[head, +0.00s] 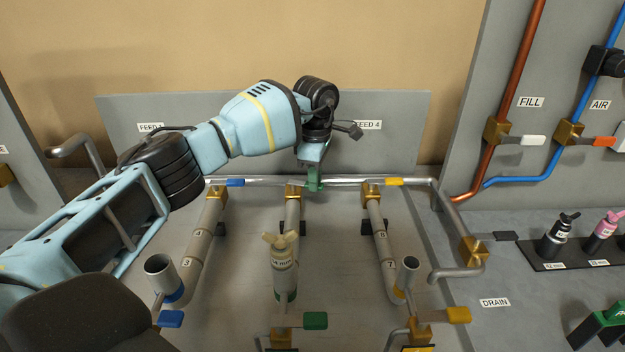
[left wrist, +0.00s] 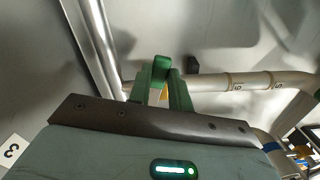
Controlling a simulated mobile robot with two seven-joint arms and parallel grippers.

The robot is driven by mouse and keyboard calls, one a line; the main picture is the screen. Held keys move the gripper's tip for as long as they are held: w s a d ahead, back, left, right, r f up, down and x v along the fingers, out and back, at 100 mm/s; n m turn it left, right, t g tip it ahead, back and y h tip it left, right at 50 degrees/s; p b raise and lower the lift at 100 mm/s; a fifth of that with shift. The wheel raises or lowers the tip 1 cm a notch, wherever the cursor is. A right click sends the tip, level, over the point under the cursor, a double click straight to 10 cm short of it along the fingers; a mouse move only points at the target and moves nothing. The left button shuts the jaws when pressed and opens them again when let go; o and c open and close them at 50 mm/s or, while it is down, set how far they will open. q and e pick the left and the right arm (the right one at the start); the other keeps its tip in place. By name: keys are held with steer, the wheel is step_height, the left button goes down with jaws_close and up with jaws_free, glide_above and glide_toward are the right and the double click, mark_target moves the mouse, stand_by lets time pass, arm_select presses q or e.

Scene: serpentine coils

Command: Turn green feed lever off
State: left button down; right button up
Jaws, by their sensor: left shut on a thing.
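The green feed lever (left wrist: 161,68) shows in the left wrist view between the two green fingers of my left gripper (left wrist: 160,92), which is shut on it. In the head view my left gripper (head: 314,181) reaches down to the rear pipe, just right of the middle brass valve (head: 293,191). The lever there is mostly hidden by the fingers, and its exact angle cannot be told. My right gripper is not in view.
A blue lever (head: 235,182) and a yellow lever (head: 394,181) sit on the same rear pipe (head: 345,182). Lower down are another green lever (head: 315,320), a blue one (head: 170,318) and a bottle (head: 284,265) in the middle. The right panel carries fill and air valves.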

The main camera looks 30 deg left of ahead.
arm_select(q)
steer(key=shift+w+a+n, duration=0.2)
steer(key=shift+w+n, duration=0.2)
steer(key=shift+n, duration=0.45)
steer(key=shift+w+a+n, duration=0.15)
steer(key=shift+w+n, duration=0.2)
steer(key=shift+n, duration=0.5)
steer(key=c, duration=1.3)
jaws_free()
step_height(320, 180, up, 8)
steer(key=shift+f+b, duration=0.1)
steer(key=shift+b, duration=0.35)
